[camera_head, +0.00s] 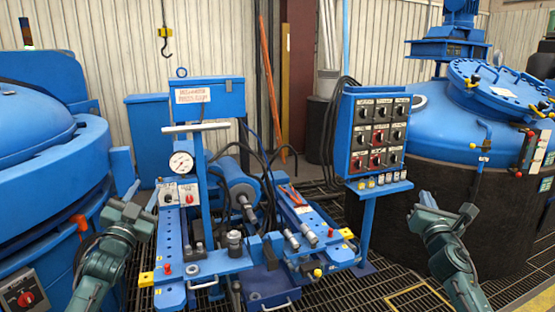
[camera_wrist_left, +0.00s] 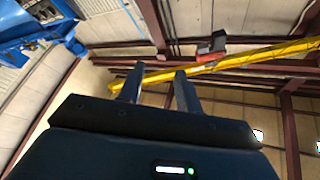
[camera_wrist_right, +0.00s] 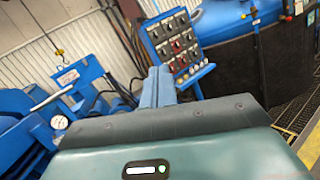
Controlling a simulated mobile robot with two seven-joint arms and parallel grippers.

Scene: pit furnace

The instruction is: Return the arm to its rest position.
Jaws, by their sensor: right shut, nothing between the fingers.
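My left arm comes in from the lower left in the head view, and its gripper (camera_head: 142,192) is raised beside the left edge of the blue bench. In the left wrist view its two fingers (camera_wrist_left: 157,82) stand apart with nothing between them, pointing up toward the roof. My right arm rises from the lower right in the head view, and its gripper (camera_head: 426,199) points up in front of the dark tank wall. In the right wrist view its fingers (camera_wrist_right: 158,84) are together and empty, pointing toward the control panel (camera_wrist_right: 177,45).
The blue bench (camera_head: 205,267) with a gauge (camera_head: 181,162) stands between my arms. The switch panel (camera_head: 379,135) stands left of my right gripper. A blue furnace vessel (camera_head: 40,170) is at left and a lidded tank (camera_head: 490,205) at right. A hook (camera_head: 167,45) hangs behind.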

